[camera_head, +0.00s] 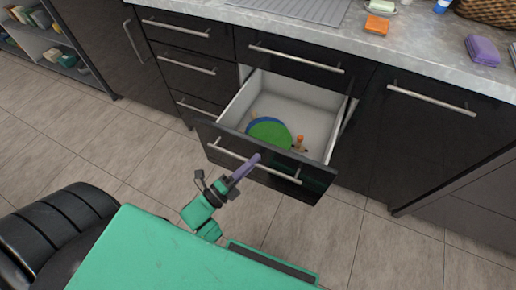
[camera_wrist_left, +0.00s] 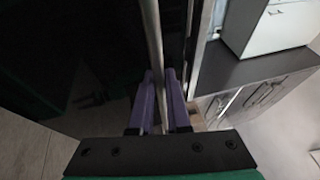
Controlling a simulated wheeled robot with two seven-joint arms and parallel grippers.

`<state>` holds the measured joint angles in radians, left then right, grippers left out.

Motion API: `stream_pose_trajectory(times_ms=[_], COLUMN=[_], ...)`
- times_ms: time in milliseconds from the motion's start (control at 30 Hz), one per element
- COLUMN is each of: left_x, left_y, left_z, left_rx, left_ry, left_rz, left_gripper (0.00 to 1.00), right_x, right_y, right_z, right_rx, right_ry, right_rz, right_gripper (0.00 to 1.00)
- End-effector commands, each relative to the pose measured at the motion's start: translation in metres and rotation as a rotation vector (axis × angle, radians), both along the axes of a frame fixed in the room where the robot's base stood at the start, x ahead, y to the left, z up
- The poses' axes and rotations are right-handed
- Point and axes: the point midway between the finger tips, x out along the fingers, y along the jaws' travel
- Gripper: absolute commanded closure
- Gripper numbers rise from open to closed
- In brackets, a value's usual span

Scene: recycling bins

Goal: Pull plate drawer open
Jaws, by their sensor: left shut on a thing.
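The plate drawer (camera_head: 222,138) is pulled out from the dark cabinet, and its white inside shows in the head view. A green and blue round thing, likely plates, lies in it beside a small orange-topped item (camera_head: 300,141). A long metal handle (camera_head: 284,176) runs across its black front. My left gripper (camera_head: 254,160) has purple fingers and is shut on this handle near its middle. In the left wrist view the handle bar (camera_wrist_left: 154,40) passes between the two purple fingers (camera_wrist_left: 160,95). My right gripper is not in view.
Other closed drawers (camera_head: 185,62) stand to the left, and a dark door with a handle (camera_head: 430,99) is to the right. The grey countertop (camera_head: 410,50) above holds an orange sponge (camera_head: 376,25) and a purple item (camera_head: 483,50). The tiled floor (camera_head: 60,135) is clear on the left.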

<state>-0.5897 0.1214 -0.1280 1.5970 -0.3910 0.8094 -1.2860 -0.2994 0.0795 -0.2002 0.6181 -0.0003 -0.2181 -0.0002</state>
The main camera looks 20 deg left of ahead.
Motion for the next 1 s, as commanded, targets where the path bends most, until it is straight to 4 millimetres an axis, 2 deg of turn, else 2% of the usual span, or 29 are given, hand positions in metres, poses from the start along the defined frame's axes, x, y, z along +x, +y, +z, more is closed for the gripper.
stream_pose_trajectory(times_ms=[233, 667, 700, 733, 767, 1000], left_x=[-0.02, -0.022, -0.022, -0.022, -0.022, -0.022], left_y=[0.001, 0.001, 0.001, 0.001, 0.001, 0.001], left_z=[0.0, 0.0, 0.0, 0.0, 0.0, 0.0], left_rx=[0.0, 0.001, 0.001, 0.0, 0.0, 0.001], left_ry=[0.002, 0.001, 0.001, 0.0, 0.0, 0.0], left_rz=[0.0, -0.001, -0.001, -0.001, -0.001, 0.0], left_gripper=[1.0, 1.0, 0.74, 0.62, 0.55, 0.55], right_x=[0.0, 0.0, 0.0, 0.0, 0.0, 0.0], right_y=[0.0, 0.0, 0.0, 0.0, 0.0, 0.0], right_z=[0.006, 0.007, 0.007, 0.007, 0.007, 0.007], right_rx=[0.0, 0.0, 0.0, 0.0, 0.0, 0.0], right_ry=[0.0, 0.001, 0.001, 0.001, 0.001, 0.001], right_rz=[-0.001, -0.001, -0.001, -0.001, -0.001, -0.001], right_gripper=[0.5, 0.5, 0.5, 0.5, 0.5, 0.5])
